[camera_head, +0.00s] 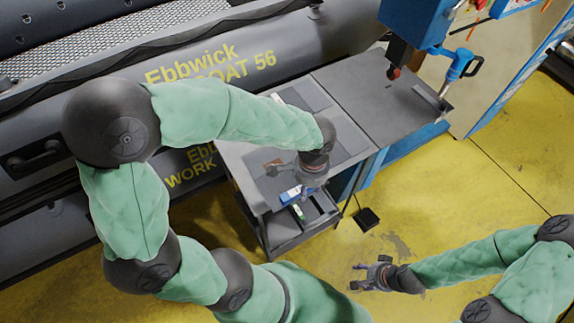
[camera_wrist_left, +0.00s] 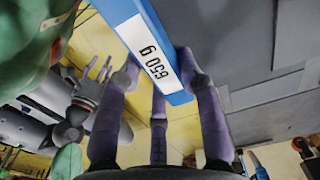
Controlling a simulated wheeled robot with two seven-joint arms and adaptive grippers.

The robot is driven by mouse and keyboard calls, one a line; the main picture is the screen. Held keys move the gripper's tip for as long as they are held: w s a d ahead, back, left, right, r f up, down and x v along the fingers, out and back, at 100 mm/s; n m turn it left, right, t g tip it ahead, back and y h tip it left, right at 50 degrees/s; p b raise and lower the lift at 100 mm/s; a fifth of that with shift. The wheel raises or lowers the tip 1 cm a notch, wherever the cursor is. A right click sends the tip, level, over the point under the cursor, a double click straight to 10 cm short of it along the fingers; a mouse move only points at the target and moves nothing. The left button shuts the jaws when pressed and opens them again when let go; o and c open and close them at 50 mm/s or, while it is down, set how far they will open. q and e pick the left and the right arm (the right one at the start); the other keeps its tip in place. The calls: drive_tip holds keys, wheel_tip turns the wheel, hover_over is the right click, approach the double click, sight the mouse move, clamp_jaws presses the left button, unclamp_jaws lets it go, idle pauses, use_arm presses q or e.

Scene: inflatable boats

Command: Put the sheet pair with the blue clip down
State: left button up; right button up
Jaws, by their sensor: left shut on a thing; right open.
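I cannot make out clearly which grey sheets belong to this clip. My right gripper (camera_head: 370,276) is open and empty above the yellow floor.
The grey worktable (camera_head: 232,160) has darker flat rectangles on it and a small brown item (camera_head: 273,167). A blue machine (camera_head: 415,20) stands at the back right.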

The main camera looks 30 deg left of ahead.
sight(292, 174)
use_arm(q)
drive_tip(key=w+a+f, duration=0.1)
drive_tip(key=a+f, duration=0.1)
drive_tip(key=a, duration=0.1)
drive_tip(key=w+a, duration=0.1)
drive_tip(key=a, duration=0.1)
drive_tip(key=shift+w+a+f+b, duration=0.1)
drive_tip(key=shift+w+f+b, duration=0.25)
drive_tip(key=shift+f+b, duration=0.05)
drive_tip(key=f, duration=0.1)
drive_tip(key=w+a+f, duration=0.1)
drive_tip(key=a+f+b, duration=0.1)
drive_tip(key=shift+w+a+f, duration=0.25)
drive_tip(key=shift+f, duration=0.15)
drive_tip(key=shift+w+a+f, duration=0.35)
drive_tip(key=shift+a+f, duration=0.25)
drive_tip(key=shift+f, duration=0.25)
drive_tip(key=shift+f+b, duration=0.5)
drive_tip(key=shift+f, duration=1)
drive_tip(key=shift+f, duration=0.15)
drive_tip(key=o, duration=1.2)
